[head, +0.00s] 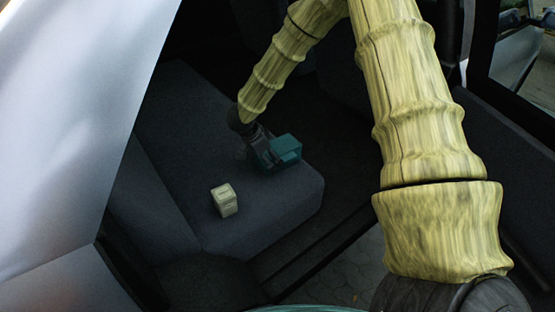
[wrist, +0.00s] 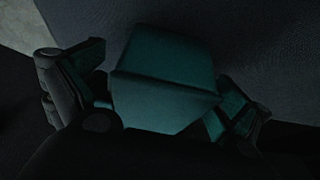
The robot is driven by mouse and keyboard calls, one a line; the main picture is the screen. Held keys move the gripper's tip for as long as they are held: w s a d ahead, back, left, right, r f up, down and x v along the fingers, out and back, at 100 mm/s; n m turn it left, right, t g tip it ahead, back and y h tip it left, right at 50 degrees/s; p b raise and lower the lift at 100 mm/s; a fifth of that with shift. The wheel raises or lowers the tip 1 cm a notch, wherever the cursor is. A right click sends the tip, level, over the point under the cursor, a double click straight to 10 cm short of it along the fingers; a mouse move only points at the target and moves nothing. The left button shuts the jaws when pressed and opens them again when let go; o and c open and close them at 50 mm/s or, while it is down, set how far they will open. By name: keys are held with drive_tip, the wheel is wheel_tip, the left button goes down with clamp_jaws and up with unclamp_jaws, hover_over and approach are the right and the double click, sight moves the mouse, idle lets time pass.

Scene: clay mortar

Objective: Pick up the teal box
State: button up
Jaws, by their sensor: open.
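The teal box (head: 286,149) rests on the dark seat cushion, near its right side in the head view. In the wrist view the teal box (wrist: 165,75) fills the middle of the picture, between the two fingers. My gripper (head: 262,152) is at the left side of the box in the head view and hides part of it. In the wrist view my gripper (wrist: 155,100) is open, with one finger on each side of the box. I cannot tell whether either finger touches it.
A small cream cube (head: 224,200) sits on the same dark seat (head: 270,215), left of and nearer than the box. The seat's backrest rises at the left, and a pale car body panel (head: 70,130) stands at the far left. The seat's front edge drops to the floor at right.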

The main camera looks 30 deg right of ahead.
drive_tip(key=x, duration=0.2)
drive_tip(key=shift+w+d+f, duration=0.15)
drive_tip(key=shift+w+f, duration=0.05)
drive_tip(key=shift+f, duration=0.2)
drive_tip(key=shift+s+r, duration=0.1)
drive_tip(key=shift+r, duration=0.15)
drive_tip(key=c, duration=0.3)
drive_tip(key=shift+s, duration=0.1)
drive_tip(key=c, duration=1.7)
